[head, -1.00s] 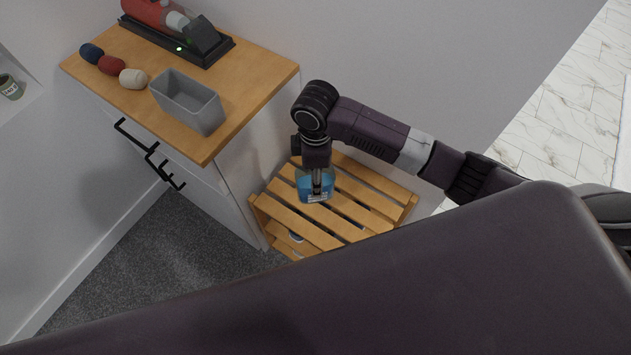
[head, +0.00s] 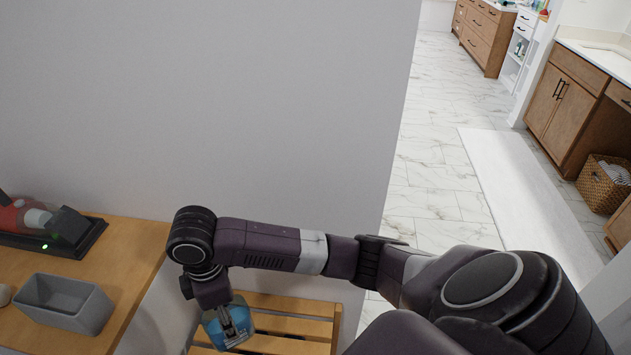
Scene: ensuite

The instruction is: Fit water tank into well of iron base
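The water tank (head: 216,334), translucent blue, is at the lower middle left of the head view, over the back left of a slatted wooden stool. My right gripper (head: 231,326) points down at it, with its fingers on the tank, and looks shut on it. I cannot tell whether the tank touches the slats. The iron base (head: 88,240) is a black tray with a green light on the wooden counter at the left. A red and grey iron (head: 68,224) rests on it. The well cannot be made out. My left gripper is not in view.
The counter (head: 125,285) also carries a grey bin (head: 62,300) in front of the iron base. The slatted stool (head: 290,325) stands beside the counter. A plain wall (head: 200,100) rises behind both. A marble floor (head: 440,130) opens at the right.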

